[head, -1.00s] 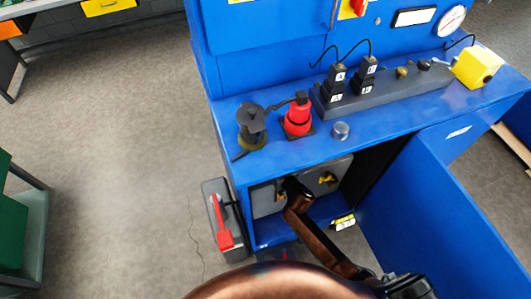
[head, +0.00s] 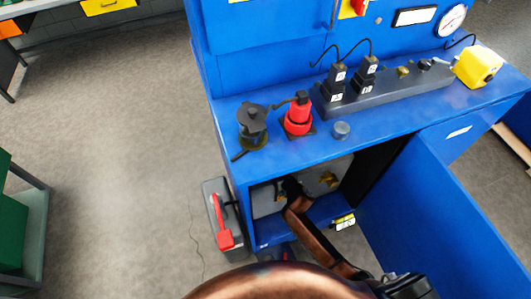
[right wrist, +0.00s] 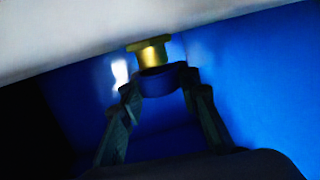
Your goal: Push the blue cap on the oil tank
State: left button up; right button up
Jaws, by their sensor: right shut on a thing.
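In the right wrist view, my right gripper (right wrist: 160,92) is shut on the dark blue cap (right wrist: 160,83). The cap is right at the end of a brass fitting (right wrist: 150,53) on the pale oil tank (right wrist: 60,35). Cap and fitting meet in the picture; I cannot tell how far the cap is on. In the head view, the grey tank (head: 327,170) is inside the open lower cabinet. My right arm reaches in there, and its dark gripper (head: 292,187) is partly hidden in shadow. The cap cannot be made out there. My left gripper is not in view.
The blue cabinet's open door (head: 450,220) stands to the right of my arm. A grey case with a red handle (head: 222,235) is on the floor to the left. The worktop (head: 380,125) is above.

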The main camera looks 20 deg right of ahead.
jog(key=shift+f+b, duration=0.65)
jog(key=shift+f, duration=0.5)
jog(key=o, duration=0.8)
jog(key=shift+s, duration=0.1)
jog(key=v, duration=1.2)
